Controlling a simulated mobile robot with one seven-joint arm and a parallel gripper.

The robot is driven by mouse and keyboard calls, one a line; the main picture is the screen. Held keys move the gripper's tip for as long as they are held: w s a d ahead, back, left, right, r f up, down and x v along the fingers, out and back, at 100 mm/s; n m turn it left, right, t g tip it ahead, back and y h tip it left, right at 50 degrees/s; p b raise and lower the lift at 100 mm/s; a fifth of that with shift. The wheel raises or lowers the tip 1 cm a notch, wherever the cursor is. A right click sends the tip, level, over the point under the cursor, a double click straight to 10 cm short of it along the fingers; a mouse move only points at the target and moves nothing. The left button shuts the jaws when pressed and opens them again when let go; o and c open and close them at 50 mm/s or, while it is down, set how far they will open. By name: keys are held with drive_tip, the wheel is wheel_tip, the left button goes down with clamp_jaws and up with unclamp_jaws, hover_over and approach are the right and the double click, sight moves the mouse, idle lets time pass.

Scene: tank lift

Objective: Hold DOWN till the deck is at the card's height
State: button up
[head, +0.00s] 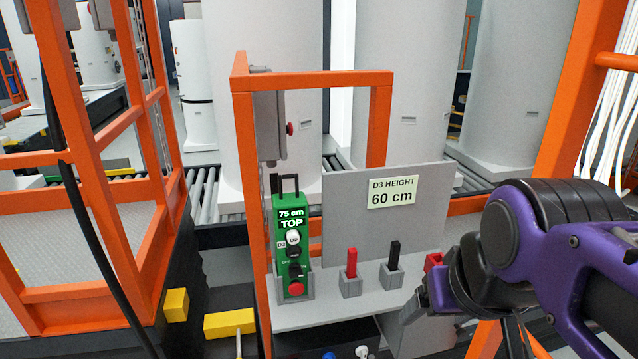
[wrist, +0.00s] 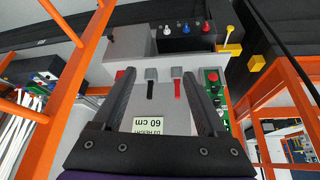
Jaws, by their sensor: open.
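The green control pendant (head: 291,247) stands upright in a grey holder on the shelf. Its display reads "75 cm TOP". Below are a white button marked UP (head: 293,238), a dark button (head: 295,270) whose label I cannot read, and a red button (head: 296,288). The card (head: 391,192) on the grey panel reads "D3 HEIGHT 60 cm"; it shows upside down in the wrist view (wrist: 147,126). My gripper (wrist: 158,75) is open and empty, above the shelf, right of the pendant and apart from it. I cannot tell which surface is the deck.
Red (head: 351,262) and black (head: 394,253) upright pieces stand in small grey holders between pendant and gripper. An orange frame (head: 243,150) rises around the shelf. Yellow blocks (head: 229,322) lie low at left. Large white tanks (head: 405,80) stand behind on rollers.

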idle(0.4)
clamp_jaws()
idle(1.6)
